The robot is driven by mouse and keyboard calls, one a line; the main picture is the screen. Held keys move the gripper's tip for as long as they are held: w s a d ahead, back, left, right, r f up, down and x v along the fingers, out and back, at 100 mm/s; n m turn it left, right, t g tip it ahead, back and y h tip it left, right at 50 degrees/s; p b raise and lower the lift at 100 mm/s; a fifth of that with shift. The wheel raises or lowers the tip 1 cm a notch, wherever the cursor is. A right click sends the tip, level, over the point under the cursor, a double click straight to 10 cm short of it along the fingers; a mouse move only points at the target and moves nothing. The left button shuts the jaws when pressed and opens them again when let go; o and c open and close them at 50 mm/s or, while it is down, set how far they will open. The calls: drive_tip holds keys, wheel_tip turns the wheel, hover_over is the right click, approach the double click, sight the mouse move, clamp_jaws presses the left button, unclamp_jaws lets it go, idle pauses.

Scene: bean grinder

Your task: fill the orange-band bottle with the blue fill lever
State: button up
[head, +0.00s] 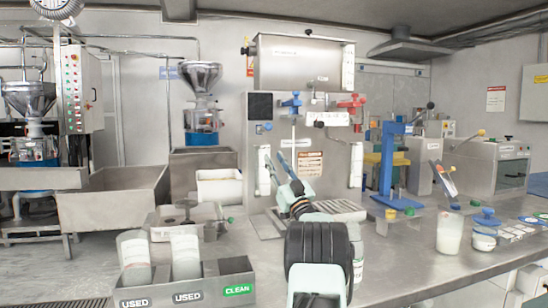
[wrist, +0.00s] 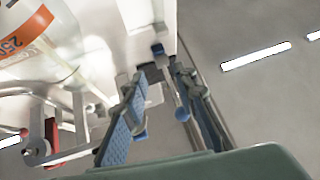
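The blue fill lever (head: 292,102) is at the upper front of the steel filling machine, left of a red lever (head: 352,104). My gripper (head: 275,157) points up below and left of the blue lever, its two fingers apart and nothing between them. In the wrist view my gripper (wrist: 160,76) is open, with a small blue part (wrist: 158,49) beyond the fingertips. A clear bottle with an orange band (wrist: 25,38) marked 250 is large and close at the upper left of the wrist view. In the head view my gripper and arm mostly hide that area.
A steel rack (head: 218,288) with USED and CLEAN labels stands at the front left, holding cloudy containers. A blue and yellow press (head: 387,165) stands right of the machine. A jar (head: 450,233) and blue-lidded pot (head: 485,238) are at right.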

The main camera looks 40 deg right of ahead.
drive_tip(key=shift+s+d+f, duration=0.1)
drive_tip(key=shift+f, duration=0.65)
drive_tip(key=shift+r, duration=0.1)
wheel_tip(320, 180, up, 10)
idle(0.4)
